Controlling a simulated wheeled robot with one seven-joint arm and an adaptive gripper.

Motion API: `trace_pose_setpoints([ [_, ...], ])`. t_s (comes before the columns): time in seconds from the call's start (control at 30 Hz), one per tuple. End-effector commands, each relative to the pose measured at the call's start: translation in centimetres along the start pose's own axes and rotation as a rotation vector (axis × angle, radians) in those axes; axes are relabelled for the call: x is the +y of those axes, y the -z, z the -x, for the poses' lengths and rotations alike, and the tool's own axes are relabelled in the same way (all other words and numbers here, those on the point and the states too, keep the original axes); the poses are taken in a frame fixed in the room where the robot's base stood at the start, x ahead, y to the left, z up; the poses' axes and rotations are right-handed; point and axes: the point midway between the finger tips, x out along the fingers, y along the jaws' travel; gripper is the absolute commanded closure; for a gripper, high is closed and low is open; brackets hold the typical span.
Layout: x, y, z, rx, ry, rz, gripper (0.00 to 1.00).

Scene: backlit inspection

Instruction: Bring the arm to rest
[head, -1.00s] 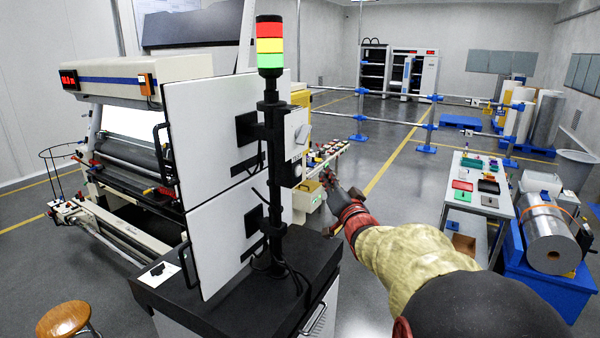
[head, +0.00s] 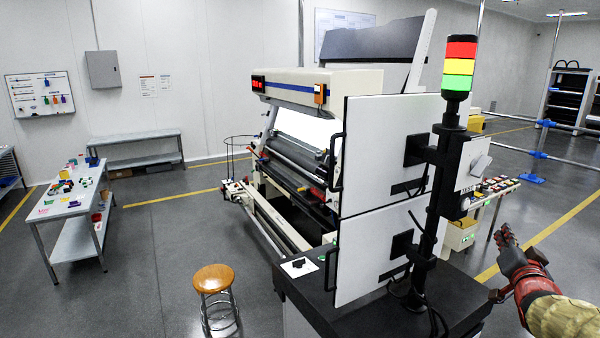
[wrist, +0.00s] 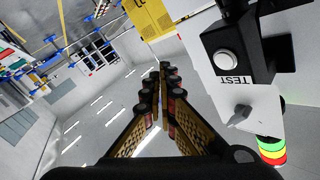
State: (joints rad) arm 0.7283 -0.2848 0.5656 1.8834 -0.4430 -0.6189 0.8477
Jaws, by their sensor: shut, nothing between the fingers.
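My gripper (head: 505,236) shows at the right of the head view, at the end of my raised forearm. It is to the right of the signal tower (head: 457,85) and the white panels, apart from them. In the wrist view my gripper (wrist: 165,75) points away with its fingers together and nothing between them. The rest of my arm is cut off by the frame edge in the head view.
The inspection machine (head: 330,85) with its lit screen fills the middle, with a black-topped cabinet (head: 300,285) in front. A wooden stool (head: 212,279) stands left of it. A table with small coloured items (head: 60,207) is at the far left. Open floor (head: 160,290) lies between.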

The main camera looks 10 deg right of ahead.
Motion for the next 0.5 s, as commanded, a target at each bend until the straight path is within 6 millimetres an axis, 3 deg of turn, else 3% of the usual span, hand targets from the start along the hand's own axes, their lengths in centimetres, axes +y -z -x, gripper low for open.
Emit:
trace_pose_setpoints([
  [0.1, 5.2, -5.0, 1.9, -0.167, -0.183, 0.104, 1.0],
  [0.2, 7.9, -8.5, 5.2, -0.322, -0.304, 0.188, 1.0],
  [0.33, 8.6, -14.6, 10.9, -0.551, -0.382, 0.288, 1.0],
  [0.5, 6.5, -22.5, 19.8, -0.843, -0.369, 0.405, 1.0],
])
